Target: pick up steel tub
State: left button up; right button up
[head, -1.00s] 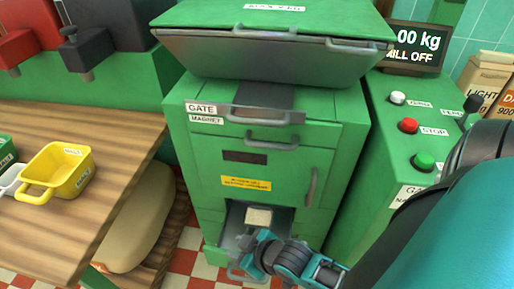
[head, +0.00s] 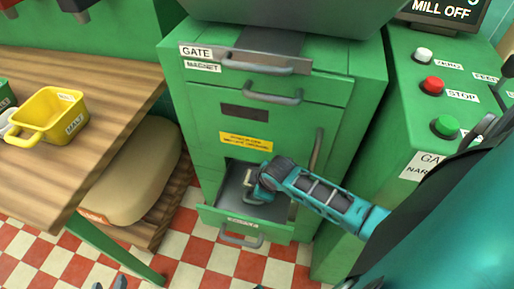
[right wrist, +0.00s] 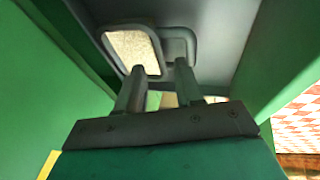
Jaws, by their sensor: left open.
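The steel tub (right wrist: 133,50) is small and grey with a rounded rim, and holds pale grainy material. It sits in the open bottom drawer (head: 243,209) of the green machine. In the head view my right gripper (head: 256,190) reaches into that drawer and hides most of the tub. In the right wrist view its two fingers (right wrist: 159,66) are apart, just at the tub's handle loop (right wrist: 180,46). I see no firm grip on it. Only the dark fingertips of my left gripper (head: 109,284) show at the bottom edge of the head view, apart and empty.
A wooden table (head: 90,120) on the left bears a yellow scoop (head: 50,117). A control panel with buttons (head: 433,85) stands at the right. Checkered floor (head: 195,250) is clear in front of the drawer.

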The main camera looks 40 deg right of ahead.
jog(key=b+x, duration=0.2)
jog(key=x, duration=0.3)
grip_shut()
dwell(0.6)
